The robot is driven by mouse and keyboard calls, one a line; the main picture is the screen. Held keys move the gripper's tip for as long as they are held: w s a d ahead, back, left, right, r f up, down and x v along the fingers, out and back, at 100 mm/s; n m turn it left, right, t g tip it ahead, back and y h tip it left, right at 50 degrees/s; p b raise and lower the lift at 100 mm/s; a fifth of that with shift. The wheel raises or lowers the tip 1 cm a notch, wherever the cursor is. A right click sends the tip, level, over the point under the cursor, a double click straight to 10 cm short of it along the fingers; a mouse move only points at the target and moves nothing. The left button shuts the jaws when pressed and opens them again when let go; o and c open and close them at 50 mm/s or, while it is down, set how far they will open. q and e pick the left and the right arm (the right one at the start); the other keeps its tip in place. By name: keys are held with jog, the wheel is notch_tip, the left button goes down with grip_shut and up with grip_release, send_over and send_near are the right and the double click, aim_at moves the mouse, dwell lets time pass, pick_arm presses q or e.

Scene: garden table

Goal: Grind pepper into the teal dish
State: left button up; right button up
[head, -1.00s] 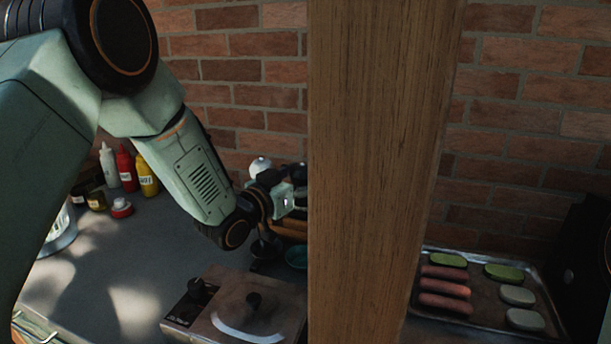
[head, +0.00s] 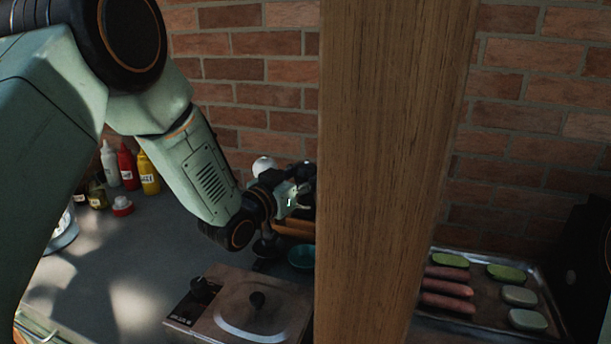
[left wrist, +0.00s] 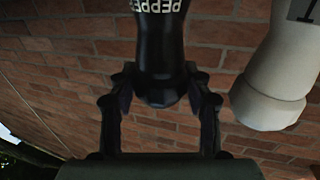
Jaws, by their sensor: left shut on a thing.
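My left gripper (head: 294,197) is beside the wooden post in the head view, above the far part of the counter. In the left wrist view its two fingers (left wrist: 160,100) are shut on a black pepper mill (left wrist: 160,50) with white "PEPPER" lettering. In the head view the mill is mostly hidden by the gripper and post. The teal dish (head: 301,258) sits on the counter below and slightly right of the gripper, its right side close to the post's edge. My right gripper is in neither view.
A wooden post (head: 392,170) blocks the middle of the head view. A white mill (left wrist: 275,75) stands close beside the pepper mill. A lidded metal unit (head: 240,305) is in front of the dish. Sauce bottles (head: 126,166) stand left; a food tray (head: 490,290) lies right.

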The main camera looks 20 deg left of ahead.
aim_at(306, 165)
pick_arm(q)
jog(key=shift+d+f+n+y, duration=0.1)
jog(key=shift+d+n+y, duration=0.15)
jog(key=shift+n+y, duration=0.65)
jog(key=shift+a+n+t+y+b, duration=0.1)
jog(key=shift+n+t+y+b, duration=0.1)
jog(key=shift+n+y, duration=0.75)
jog(key=shift+n+t+y+b, duration=0.1)
jog(key=shift+n+t+y, duration=0.2)
jog(key=shift+y, duration=1.25)
jog(key=shift+a, duration=0.1)
jog(key=shift+f, duration=0.1)
jog(key=o, duration=1.2)
jog(key=shift+c, duration=0.2)
notch_tip(306, 165, up, 9)
jog(key=shift+s+r, duration=0.1)
jog(key=shift+r, duration=0.5)
